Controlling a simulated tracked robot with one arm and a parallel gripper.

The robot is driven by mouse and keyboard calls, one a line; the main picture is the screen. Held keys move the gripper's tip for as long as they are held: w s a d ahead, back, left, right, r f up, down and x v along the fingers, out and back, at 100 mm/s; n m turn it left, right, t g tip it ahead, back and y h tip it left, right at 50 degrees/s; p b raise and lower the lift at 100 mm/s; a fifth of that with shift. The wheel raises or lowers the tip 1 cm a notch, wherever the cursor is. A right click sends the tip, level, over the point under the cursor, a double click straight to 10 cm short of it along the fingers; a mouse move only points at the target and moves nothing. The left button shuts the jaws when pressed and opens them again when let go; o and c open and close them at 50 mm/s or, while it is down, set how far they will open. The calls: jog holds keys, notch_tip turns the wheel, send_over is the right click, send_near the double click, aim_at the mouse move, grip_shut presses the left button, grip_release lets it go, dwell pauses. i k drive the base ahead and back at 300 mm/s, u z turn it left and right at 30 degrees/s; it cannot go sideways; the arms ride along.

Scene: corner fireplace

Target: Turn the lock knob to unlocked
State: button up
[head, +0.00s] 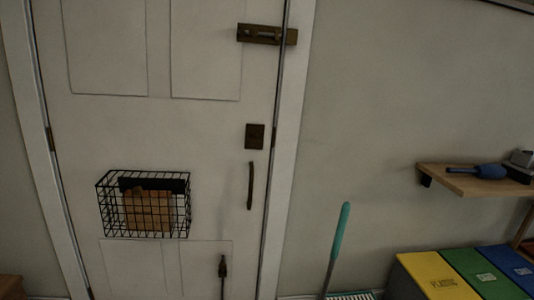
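A white door (205,130) stands in front of me and looks closed. A dark square lock plate (254,136) sits near its right edge. It is too small and dark to tell the knob's position on it. A dark vertical pull handle (250,186) is just below the plate. A brass-brown slide bolt (267,34) is higher up, across the door's right edge and frame. I cannot make out my gripper in this view.
A black wire basket (145,205) with brown contents hangs on the door. A thin dark upright object (222,268) is low in front of it. A teal-handled broom (338,245), yellow, green and blue bins (435,278) and a wooden shelf (470,182) are to the right.

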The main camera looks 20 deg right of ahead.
aim_at(255, 138)
jog(key=u, duration=0.5)
jog(key=k, duration=0.15)
jog(key=z, duration=1)
jog(key=i, duration=2.1)
jog(key=u, duration=0.55)
